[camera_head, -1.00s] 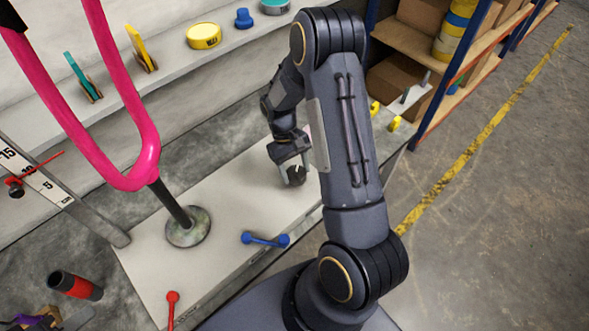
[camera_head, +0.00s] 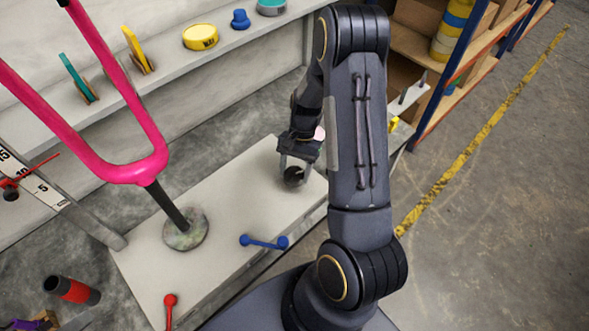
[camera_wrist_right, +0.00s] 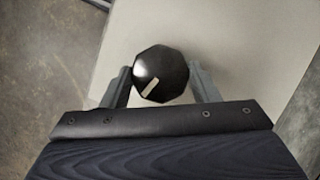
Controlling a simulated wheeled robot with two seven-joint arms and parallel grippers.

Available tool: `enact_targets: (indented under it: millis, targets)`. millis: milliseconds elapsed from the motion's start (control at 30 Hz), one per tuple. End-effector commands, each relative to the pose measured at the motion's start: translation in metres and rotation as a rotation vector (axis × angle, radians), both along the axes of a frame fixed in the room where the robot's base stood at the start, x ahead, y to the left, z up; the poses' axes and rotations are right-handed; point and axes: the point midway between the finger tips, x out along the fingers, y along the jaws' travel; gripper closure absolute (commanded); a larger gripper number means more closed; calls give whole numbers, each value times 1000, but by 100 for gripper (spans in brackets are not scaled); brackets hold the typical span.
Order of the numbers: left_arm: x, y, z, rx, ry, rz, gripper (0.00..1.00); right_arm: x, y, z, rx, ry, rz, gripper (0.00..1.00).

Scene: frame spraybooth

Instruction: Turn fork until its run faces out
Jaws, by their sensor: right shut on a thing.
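The pink fork (camera_head: 140,172) stands on a dark post (camera_head: 172,208) rising from a round, stained base (camera_head: 184,229) on the pale bench. Its two prongs run up to the upper left, and their far ends are out of the frame. My right gripper (camera_head: 294,172) is shut on a black knob (camera_head: 293,177) on the bench top, right of the fork. In the right wrist view the faceted knob (camera_wrist_right: 160,74) sits between the fingers, with a pale mark pointing lower left. My left gripper is not in view.
The pale bench (camera_head: 215,262) carries a blue lever (camera_head: 264,241) and a red lever (camera_head: 170,307). A scale with a red pointer (camera_head: 30,173) stands at left. A wall shelf (camera_head: 160,82) holds yellow and teal items. Shelving (camera_head: 440,85) stands at upper right.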

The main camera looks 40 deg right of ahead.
Motion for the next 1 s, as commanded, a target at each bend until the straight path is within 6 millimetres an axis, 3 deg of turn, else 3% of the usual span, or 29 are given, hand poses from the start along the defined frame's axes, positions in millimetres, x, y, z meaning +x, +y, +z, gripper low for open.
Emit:
enact_targets:
  millis: [1000]
  targets:
    - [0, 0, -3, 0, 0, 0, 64, -5, -1, 0, -1, -2, -953, 68]
